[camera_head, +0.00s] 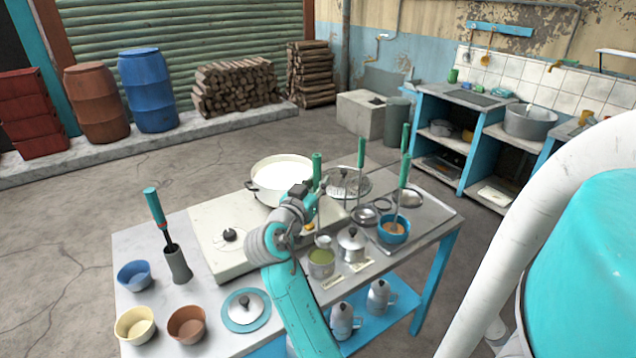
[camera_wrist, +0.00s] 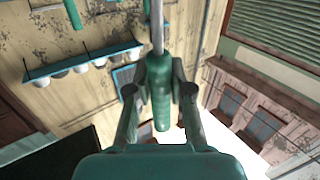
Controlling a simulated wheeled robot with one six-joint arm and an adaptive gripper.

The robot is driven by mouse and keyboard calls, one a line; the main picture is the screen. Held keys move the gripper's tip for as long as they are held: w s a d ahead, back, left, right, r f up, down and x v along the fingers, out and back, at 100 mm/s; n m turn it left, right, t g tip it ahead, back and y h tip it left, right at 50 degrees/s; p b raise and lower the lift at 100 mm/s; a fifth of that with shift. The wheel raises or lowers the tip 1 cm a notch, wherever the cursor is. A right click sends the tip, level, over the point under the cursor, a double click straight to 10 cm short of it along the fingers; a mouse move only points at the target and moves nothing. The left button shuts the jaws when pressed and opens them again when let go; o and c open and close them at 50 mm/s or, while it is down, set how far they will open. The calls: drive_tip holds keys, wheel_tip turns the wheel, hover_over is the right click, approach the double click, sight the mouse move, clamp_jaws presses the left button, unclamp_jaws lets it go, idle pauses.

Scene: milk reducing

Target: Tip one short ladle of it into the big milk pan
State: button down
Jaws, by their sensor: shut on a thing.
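My gripper (camera_head: 313,190) is shut on a green ladle handle (camera_head: 317,165), held upright over the table. In the wrist view the green handle (camera_wrist: 161,95) sits between my gripper's fingers (camera_wrist: 159,88), with its metal shaft (camera_wrist: 157,28) running out of the top. The ladle's bowl cannot be made out for certain; it seems to be near the small pot of greenish-yellow contents (camera_head: 320,261). The big milk pan (camera_head: 256,190), wide and holding white milk, stands on the pale stove behind my gripper, to its left.
A lidded pot (camera_head: 351,246) stands close by. Bowls (camera_head: 135,326), a lidded plate (camera_head: 245,311) and a holder with a green-handled tool (camera_head: 177,266) occupy the left table.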

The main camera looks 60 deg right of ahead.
drive_tip(key=shift+a+f, duration=0.1)
drive_tip(key=shift+a, duration=0.1)
drive_tip(key=shift+w+f, duration=0.1)
drive_tip(key=shift+f, duration=0.8)
wheel_tip(320, 180, down, 8)
drive_tip(key=shift+f, duration=0.2)
idle(0.9)
drive_tip(key=shift+r, duration=4)
drive_tip(key=shift+w, duration=0.2)
drive_tip(key=shift+w+f+n, duration=0.15)
drive_tip(key=shift+w+n, duration=0.55)
drive_tip(key=shift+w, duration=0.1)
drive_tip(key=shift+w+f+n, duration=0.15)
drive_tip(key=shift+w+n, duration=0.55)
drive_tip(key=shift+w, duration=0.1)
drive_tip(key=shift+w, duration=0.1)
